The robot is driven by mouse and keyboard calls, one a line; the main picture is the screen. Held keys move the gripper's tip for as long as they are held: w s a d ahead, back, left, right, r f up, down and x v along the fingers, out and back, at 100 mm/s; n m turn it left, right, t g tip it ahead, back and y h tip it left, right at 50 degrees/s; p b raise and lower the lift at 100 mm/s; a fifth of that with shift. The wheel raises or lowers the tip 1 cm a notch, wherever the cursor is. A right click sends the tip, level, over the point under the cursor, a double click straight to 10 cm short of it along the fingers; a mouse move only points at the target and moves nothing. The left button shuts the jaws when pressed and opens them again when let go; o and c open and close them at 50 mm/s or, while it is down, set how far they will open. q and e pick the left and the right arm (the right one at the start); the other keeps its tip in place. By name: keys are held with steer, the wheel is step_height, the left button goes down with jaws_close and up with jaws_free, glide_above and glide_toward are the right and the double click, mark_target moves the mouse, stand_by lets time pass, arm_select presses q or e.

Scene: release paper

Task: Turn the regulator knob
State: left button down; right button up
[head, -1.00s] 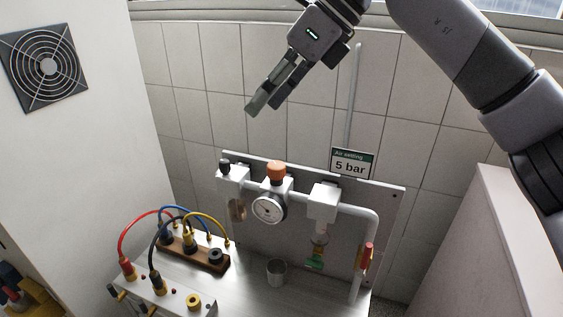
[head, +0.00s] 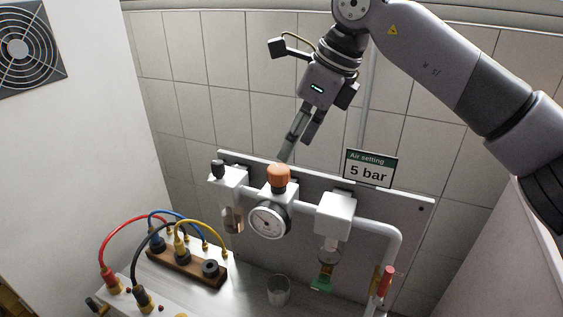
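The orange regulator knob (head: 278,175) sits upright on top of the white regulator body, with a round white gauge (head: 268,221) on its front. My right gripper (head: 296,150) comes down from above, fingers pointing down and slightly left. Its two fingers are apart and nothing is between them. The longer-looking fingertip ends just above the knob in the picture; I cannot tell whether it touches the knob or is behind it. The needle reading is too small to tell. My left gripper is not in view.
A "5 bar" sign (head: 370,168) stands on the back panel (head: 408,215), right of the knob. White pipes and a white filter unit (head: 335,215) flank the regulator. A glass cup (head: 278,290) and a wooden socket block (head: 190,265) with coloured cables are in front.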

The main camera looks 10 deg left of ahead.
mark_target(280, 168)
steer(key=x, duration=0.3)
steer(key=shift+s+a+f+p, duration=0.1)
steer(key=shift+s+p, duration=0.1)
steer(key=shift+p, duration=0.15)
steer(key=shift+x, duration=1.15)
steer(key=shift+w+a+f+p, duration=0.2)
steer(key=shift+f+p, duration=0.1)
steer(key=shift+f, duration=0.25)
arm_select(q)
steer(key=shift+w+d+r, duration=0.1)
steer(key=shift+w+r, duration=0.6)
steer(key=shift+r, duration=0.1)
arm_select(e)
steer(key=shift+s, duration=0.15)
steer(key=shift+c, duration=0.5)
steer(key=c, duration=1.1)
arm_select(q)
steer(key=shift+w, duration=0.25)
arm_select(e)
steer(key=shift+o, duration=0.2)
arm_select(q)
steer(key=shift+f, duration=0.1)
